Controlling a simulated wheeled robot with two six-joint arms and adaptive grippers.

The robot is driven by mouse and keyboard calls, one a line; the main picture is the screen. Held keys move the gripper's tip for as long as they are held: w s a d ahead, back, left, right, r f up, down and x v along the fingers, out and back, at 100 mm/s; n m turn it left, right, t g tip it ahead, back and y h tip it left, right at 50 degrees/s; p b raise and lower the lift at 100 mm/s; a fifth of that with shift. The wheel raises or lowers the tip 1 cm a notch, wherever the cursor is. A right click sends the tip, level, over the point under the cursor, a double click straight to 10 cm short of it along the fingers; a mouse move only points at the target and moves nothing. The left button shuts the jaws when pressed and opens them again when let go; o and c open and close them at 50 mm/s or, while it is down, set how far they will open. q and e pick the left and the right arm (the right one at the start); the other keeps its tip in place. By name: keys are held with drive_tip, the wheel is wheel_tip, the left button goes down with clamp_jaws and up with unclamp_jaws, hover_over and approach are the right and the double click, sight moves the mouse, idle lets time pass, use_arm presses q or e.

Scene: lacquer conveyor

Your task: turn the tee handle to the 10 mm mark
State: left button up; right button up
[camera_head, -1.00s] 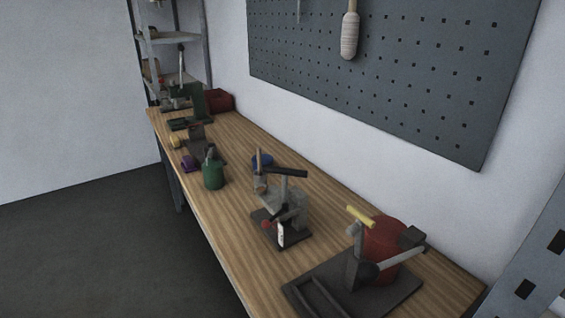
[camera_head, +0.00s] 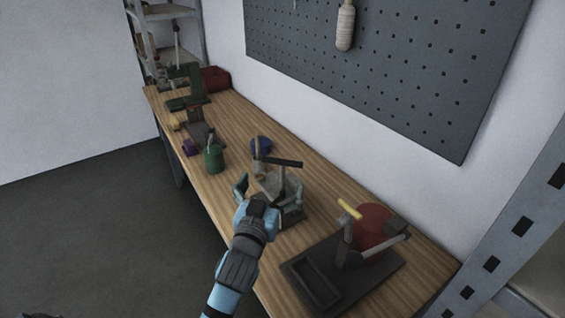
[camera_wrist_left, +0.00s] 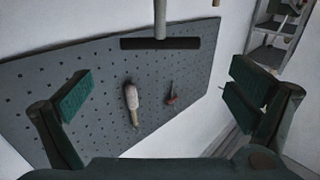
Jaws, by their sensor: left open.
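The tee handle (camera_head: 284,162) is a black crossbar on a grey stem, standing on the grey device (camera_head: 268,182) in the middle of the bench. In the left wrist view the black bar (camera_wrist_left: 160,43) lies crosswise near the top, with its stem running up out of frame. My left gripper (camera_head: 268,190) is open at the device, below the bar, one finger to each side. The gripper hides the device's front, and no 10 mm mark can be read. My right gripper is not in view.
A red cylinder device with a yellow handle (camera_head: 349,208) stands on a dark base (camera_head: 312,282) to the right. A green can (camera_head: 213,160) and a blue item (camera_head: 261,145) are near. More tools stand farther back. A pegboard (camera_head: 390,60) hangs on the wall.

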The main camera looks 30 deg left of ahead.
sight(281, 163)
use_arm(q)
drive_tip(key=x, duration=1)
drive_tip(key=shift+f, duration=0.15)
drive_tip(key=shift+c, duration=0.4)
